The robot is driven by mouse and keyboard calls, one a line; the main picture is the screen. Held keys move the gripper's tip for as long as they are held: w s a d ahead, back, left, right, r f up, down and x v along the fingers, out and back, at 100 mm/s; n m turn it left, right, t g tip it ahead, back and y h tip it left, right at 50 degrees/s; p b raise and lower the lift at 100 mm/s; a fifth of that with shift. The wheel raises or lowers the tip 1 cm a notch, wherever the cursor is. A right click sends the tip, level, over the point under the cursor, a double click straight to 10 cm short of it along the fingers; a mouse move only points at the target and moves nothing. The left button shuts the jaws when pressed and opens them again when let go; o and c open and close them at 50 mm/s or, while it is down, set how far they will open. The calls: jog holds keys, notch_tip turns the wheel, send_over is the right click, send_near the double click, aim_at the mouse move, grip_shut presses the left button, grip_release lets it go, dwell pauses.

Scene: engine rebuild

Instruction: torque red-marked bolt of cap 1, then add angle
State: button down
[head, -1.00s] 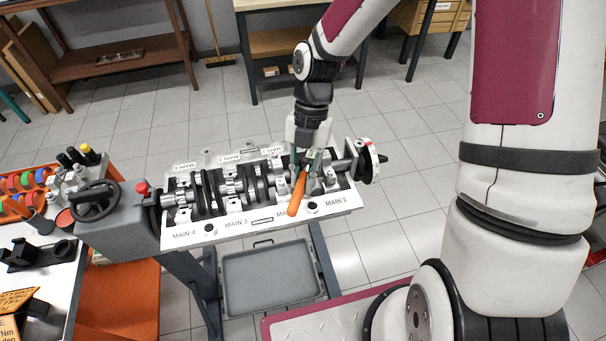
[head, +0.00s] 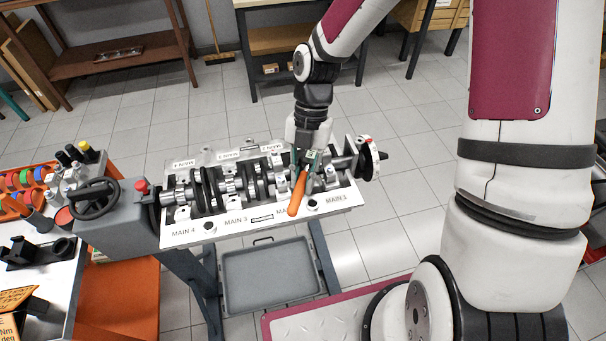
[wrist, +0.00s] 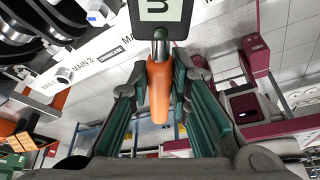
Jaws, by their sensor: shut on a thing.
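My gripper (head: 309,165) is over the right part of the engine block (head: 190,232), near MAIN 1 and MAIN 2. It is shut on a torque wrench with an orange handle (head: 297,196), which slants down toward the front of the block. The wrist view shows the orange handle (wrist: 159,90) between the green-padded fingers, with a display (wrist: 160,10) at its top showing a partly cut-off character. The crankshaft (head: 230,187) lies in the block. The red-marked bolt, cap 1 and the tool's working end are hidden by my gripper or too small to tell.
A grey gearbox with a black handwheel (head: 95,200) and red button stands at the block's left end. A tool cart (head: 80,305) with sockets is at the far left. A grey tray (head: 268,280) sits below the block.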

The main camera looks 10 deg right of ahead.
jog(key=shift+f, duration=0.4)
dwell(0.4)
jog(key=shift+w+a, duration=0.1)
jog(key=shift+a, duration=0.05)
jog(key=shift+w+a+m, duration=0.35)
jog(key=shift+a+m, duration=0.15)
jog(key=shift+a, duration=0.05)
jog(key=shift+w+a, duration=0.1)
jog(key=shift+a, duration=0.05)
dwell(0.6)
jog(key=shift+w+a+m+t+y, duration=0.3)
jog(key=shift+w+a+m+y, duration=0.1)
jog(key=shift+w+a+m, duration=0.15)
jog(key=shift+a, duration=0.1)
dwell(0.4)
jog(key=shift+w+a+m, duration=0.15)
jog(key=shift+a+m, duration=0.05)
jog(key=shift+m, duration=0.15)
jog(key=shift+w+a+m, duration=0.3)
jog(key=shift+w, duration=0.05)
jog(key=shift+w+a+m+t+y, duration=0.3)
jog(key=shift+w+a+m+t, duration=0.1)
jog(key=shift+w+a+m, duration=0.55)
dwell(3.1)
